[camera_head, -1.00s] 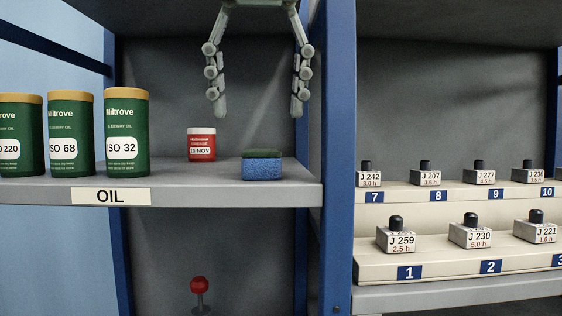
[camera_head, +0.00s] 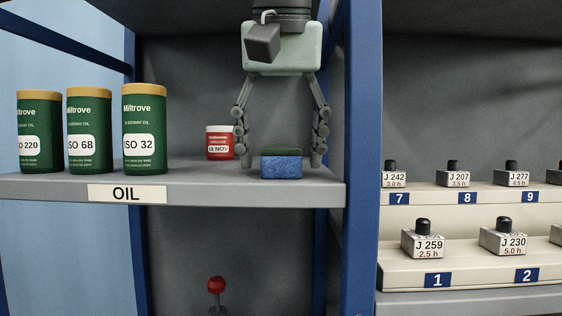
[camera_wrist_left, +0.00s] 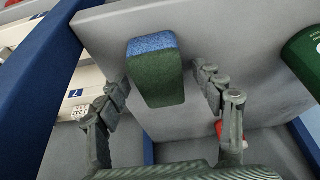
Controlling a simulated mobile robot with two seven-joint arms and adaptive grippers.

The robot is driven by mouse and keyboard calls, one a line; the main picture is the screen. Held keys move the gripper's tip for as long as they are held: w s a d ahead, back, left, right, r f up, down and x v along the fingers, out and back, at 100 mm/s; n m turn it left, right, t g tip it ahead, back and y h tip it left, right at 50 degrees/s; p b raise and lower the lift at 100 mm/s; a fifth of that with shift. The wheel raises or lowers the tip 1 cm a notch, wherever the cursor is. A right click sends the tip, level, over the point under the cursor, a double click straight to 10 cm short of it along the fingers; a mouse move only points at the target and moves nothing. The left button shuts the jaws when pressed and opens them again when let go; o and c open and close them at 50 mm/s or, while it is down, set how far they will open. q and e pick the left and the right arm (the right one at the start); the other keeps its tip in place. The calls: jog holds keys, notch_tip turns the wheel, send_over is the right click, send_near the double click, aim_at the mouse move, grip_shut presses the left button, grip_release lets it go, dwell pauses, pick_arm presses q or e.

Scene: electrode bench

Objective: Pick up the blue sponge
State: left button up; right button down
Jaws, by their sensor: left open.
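The blue sponge (camera_head: 281,167), with a dark green top layer, lies on the grey shelf near its front edge in the head view. In the left wrist view the sponge (camera_wrist_left: 156,70) shows its green top and blue end between and beyond the fingers. My left gripper (camera_head: 280,160) is open and points down, with one finger on each side of the sponge, seemingly just behind it. In the left wrist view the open gripper (camera_wrist_left: 165,120) holds nothing. I cannot tell whether a finger touches the sponge. My right gripper is out of view.
A red jar (camera_head: 219,143) stands just left of my gripper. Several green oil cans, one marked ISO 32 (camera_head: 145,130), stand further left. A blue post (camera_head: 362,160) bounds the shelf (camera_head: 215,189) on the right. Beyond it are numbered racks of small blocks (camera_head: 423,240).

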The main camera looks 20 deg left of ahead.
pick_arm(q)
jog(key=c, duration=0.8)
jog(key=shift+r, duration=0.1)
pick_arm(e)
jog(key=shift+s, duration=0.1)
